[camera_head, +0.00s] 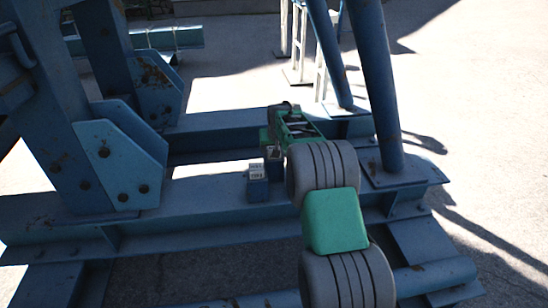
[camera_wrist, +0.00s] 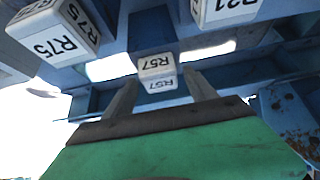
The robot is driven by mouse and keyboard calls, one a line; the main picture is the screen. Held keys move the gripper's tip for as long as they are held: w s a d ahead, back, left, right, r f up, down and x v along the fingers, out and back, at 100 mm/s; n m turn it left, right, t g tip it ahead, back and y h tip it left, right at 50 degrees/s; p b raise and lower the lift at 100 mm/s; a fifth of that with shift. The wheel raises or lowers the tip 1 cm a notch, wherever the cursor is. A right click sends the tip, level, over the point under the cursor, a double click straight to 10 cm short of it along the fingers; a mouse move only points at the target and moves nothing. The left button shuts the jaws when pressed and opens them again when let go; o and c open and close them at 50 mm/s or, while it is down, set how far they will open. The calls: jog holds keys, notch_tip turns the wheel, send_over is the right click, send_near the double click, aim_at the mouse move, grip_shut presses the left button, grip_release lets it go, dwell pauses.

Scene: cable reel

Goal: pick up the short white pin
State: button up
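No thing is plainly recognizable as a short white pin. In the wrist view a small white block marked R57 (camera_wrist: 157,66) shows between and beyond the two grey fingers of my gripper (camera_wrist: 163,92). The fingers are apart and nothing is visibly held. The gap between fingers and block cannot be judged. In the head view my green gripper is over the blue frame, its fingertips mostly hidden. Beside it is a small blue block with a pale lettered top (camera_head: 257,172).
In the wrist view, white blocks marked R75 (camera_wrist: 52,30) and R21 (camera_wrist: 225,10) are close on either side. The blue steel frame (camera_head: 200,195) has upright plates (camera_head: 120,165) at left and slanted posts (camera_head: 380,90) at right. Open pavement (camera_head: 470,110) lies beyond.

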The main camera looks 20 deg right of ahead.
grip_shut()
dwell(0.5)
jog(key=shift+r, duration=0.1)
